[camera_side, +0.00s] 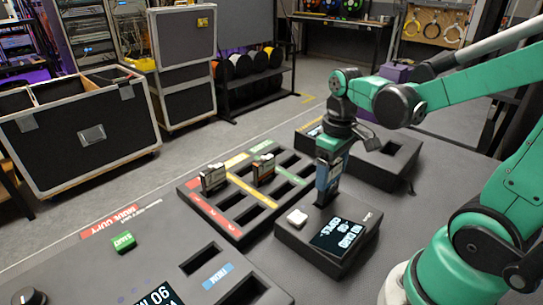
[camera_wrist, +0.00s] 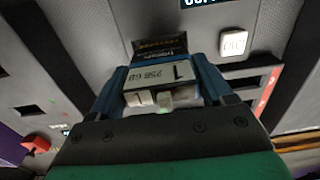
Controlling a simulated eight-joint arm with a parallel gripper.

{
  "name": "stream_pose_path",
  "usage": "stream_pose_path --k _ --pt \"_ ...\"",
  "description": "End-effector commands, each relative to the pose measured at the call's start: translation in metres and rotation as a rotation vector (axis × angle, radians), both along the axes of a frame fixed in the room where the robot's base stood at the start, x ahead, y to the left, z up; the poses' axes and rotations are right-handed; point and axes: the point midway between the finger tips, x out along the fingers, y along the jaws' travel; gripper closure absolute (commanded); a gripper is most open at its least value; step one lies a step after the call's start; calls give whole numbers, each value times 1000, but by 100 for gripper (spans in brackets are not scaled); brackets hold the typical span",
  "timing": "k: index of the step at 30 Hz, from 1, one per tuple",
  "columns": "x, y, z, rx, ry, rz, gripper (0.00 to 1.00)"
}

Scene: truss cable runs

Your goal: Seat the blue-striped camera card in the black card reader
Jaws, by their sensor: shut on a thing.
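My gripper (camera_side: 329,182) points down over the black card reader (camera_side: 290,238), which has a lit display and a white button (camera_side: 297,217). In the wrist view my gripper (camera_wrist: 165,95) has its two blue fingers closed on the sides of a camera card (camera_wrist: 160,76). The card shows a pale label reading 256 GB and a dark end.
Left of the reader, a slotted tray (camera_side: 232,228) with red, yellow and green stripes holds two upright cards (camera_side: 213,178) (camera_side: 263,170). Another dark slotted box (camera_side: 390,165) stands behind right. A blue-labelled slotted unit (camera_side: 262,292) and green button (camera_side: 123,242) are in front.

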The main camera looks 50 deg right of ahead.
Motion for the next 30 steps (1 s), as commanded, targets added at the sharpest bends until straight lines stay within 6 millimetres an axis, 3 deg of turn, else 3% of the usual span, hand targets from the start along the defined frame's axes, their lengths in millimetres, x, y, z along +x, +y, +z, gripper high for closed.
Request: stream_pose_path --k 30 --pt "0 0 -8 0 0 0 80"
